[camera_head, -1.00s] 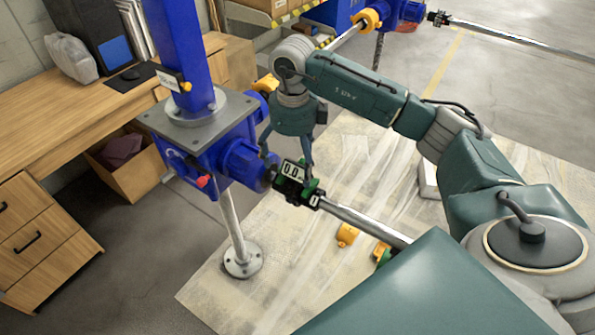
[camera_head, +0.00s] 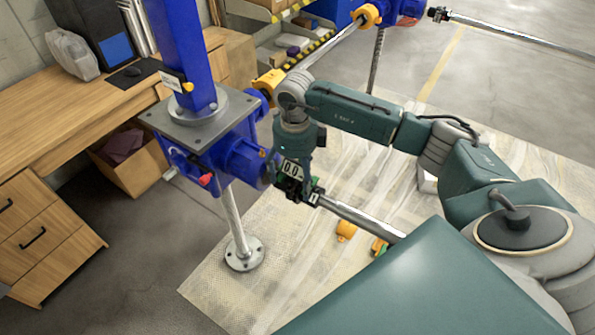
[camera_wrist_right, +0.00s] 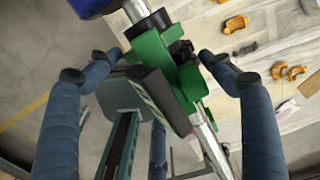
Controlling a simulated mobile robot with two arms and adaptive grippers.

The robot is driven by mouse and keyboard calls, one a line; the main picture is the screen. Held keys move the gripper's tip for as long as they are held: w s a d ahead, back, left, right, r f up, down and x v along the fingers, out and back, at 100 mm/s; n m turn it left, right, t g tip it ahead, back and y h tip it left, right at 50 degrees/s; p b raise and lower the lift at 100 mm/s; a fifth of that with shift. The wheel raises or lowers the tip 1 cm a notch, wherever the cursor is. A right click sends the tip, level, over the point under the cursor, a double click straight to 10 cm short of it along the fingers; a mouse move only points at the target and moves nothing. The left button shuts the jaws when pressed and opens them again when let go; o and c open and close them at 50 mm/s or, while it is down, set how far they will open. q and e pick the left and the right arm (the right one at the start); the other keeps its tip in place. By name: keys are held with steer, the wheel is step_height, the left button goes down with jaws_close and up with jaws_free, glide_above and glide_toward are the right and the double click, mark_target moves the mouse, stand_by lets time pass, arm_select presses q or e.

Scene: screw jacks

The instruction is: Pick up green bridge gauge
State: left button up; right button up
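The green bridge gauge (camera_head: 287,184) is mounted on a shiny metal shaft (camera_head: 365,221) beside the blue screw jack (camera_head: 236,150). Its dark display reads about 0.0. In the right wrist view the gauge's green body (camera_wrist_right: 152,52) wraps the shaft, with a long dark display casing on it. My right gripper (camera_head: 290,172) is over the gauge from above. In the right wrist view its two blue fingers (camera_wrist_right: 155,62) are spread, one on each side of the gauge, with gaps showing. In the head view the fingers partly hide the gauge. My left gripper is not in view.
A wooden desk (camera_head: 60,105) with drawers stands at the left. Orange clamp pieces (camera_head: 346,230) lie on the pale floor mat (camera_head: 235,300) below the shaft. A second blue jack with a shaft (camera_head: 520,40) is at the back. Open floor lies at the upper right.

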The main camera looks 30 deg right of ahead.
steer(key=c, duration=0.7)
steer(key=shift+c, duration=0.2)
steer(key=c, duration=0.4)
steer(key=shift+s, duration=0.1)
